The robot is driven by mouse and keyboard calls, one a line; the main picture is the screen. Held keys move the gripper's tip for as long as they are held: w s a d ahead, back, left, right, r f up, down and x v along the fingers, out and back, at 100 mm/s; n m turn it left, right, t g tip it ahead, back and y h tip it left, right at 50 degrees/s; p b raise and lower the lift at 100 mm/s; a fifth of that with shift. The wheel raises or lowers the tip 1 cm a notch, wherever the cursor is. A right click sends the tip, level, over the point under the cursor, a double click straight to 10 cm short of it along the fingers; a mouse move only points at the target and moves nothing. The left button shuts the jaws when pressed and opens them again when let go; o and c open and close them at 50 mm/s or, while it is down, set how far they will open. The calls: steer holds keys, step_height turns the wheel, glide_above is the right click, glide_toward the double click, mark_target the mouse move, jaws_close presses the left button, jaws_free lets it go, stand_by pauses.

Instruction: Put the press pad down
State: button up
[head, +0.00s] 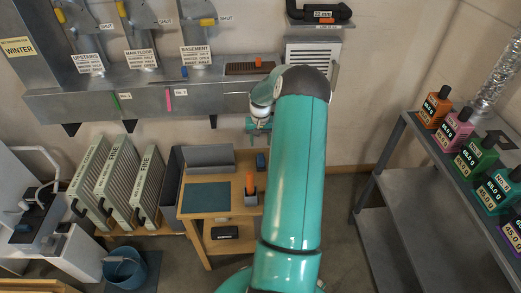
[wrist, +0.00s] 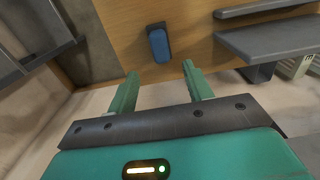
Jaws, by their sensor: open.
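A small blue block (head: 261,161), which looks like the press pad though no label shows, is at the back right of the small wooden table (head: 222,222). It also shows as a blue rounded block (wrist: 159,44) against the wood in the wrist view. My gripper (wrist: 160,69) is open, with two green fingers apart and nothing between them. The blue block lies beyond the fingertips, roughly in line with the gap, and is not touched. In the head view my gripper (head: 257,126) is small and partly hidden by my arm.
The table also bears a dark teal mat (head: 206,197), a grey block with an orange-handled item (head: 250,185) and a grey box (head: 208,160). Upright filters (head: 118,172) stand left. A metal shelf (head: 421,180) with coloured bottles is right. Open floor lies between table and shelf.

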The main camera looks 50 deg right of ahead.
steer(key=w+a+r+n+t+h, duration=0.1)
steer(key=w+a+r+n, duration=0.15)
steer(key=a+r, duration=1)
steer(key=w+a+r+n+t+h, duration=0.1)
steer(key=a+r+n, duration=0.2)
steer(key=a+r, duration=1)
steer(key=s+a+r+n+t+y, duration=0.1)
steer(key=s+a+r+n, duration=0.1)
steer(key=s+a, duration=0.6)
steer(key=s+a+r+n+t+y, duration=0.1)
steer(key=s+a+r, duration=0.3)
steer(key=s+a, duration=0.5)
steer(key=a+n+t, duration=0.1)
steer(key=a, duration=0.5)
steer(key=shift+s+t, duration=0.25)
steer(key=shift+t, duration=0.05)
steer(key=shift+a, duration=0.1)
